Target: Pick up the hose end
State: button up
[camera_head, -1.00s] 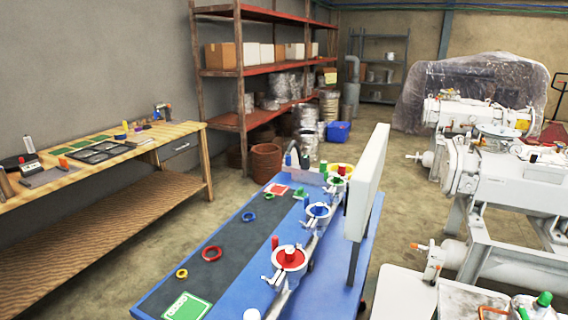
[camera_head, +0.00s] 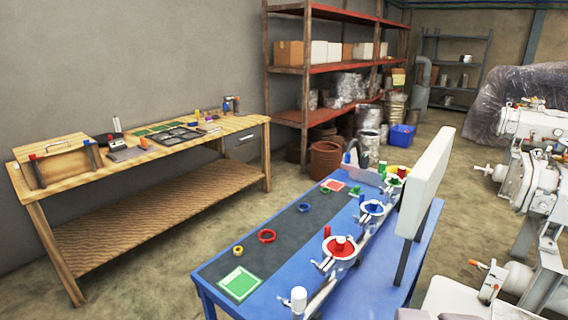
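I cannot make out a hose end anywhere in the head view. My gripper is not in view. White vacuum machinery (camera_head: 541,180) with pipes and fittings stands at the right edge, partly cut off. A white fitting with an orange tip (camera_head: 490,287) is at its lower left. I cannot tell whether any of these parts is a hose.
A blue workbench (camera_head: 222,292) with a dark mat, coloured rings, clamped flanges and a white upright panel (camera_head: 427,180) stands in front. A wooden table (camera_head: 57,215) is along the left wall. Red shelving (camera_head: 304,120) stands behind. Floor between the tables is clear.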

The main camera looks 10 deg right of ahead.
aim_at(347, 157)
jog(key=i+j+u, duration=0.35)
jog(key=j, duration=0.45)
jog(key=i+j+u, duration=0.4)
jog(key=i+j, duration=0.15)
jog(key=i+j+u, duration=0.35)
jog(key=i+j, duration=0.25)
jog(key=i+l+z, duration=0.1)
jog(key=i+z, duration=0.8)
jog(key=i+j+z, duration=0.75)
jog(key=i+z, duration=0.15)
jog(key=i+l+z, duration=0.3)
jog(key=i+z, duration=0.15)
jog(key=i, duration=0.35)
jog(key=i+z, duration=0.4)
jog(key=i, duration=0.4)
jog(key=i+j+z, duration=0.3)
jog(key=i+z, duration=0.15)
jog(key=i, duration=0.35)
jog(key=i+l+z, duration=0.1)
jog(key=i+z, duration=0.15)
jog(key=z, duration=0.15)
jog(key=i+z, duration=0.55)
jog(key=z, duration=0.2)
jog(key=i+j+z, duration=0.1)
jog(key=i+z, duration=0.3)
jog(key=k, duration=0.1)
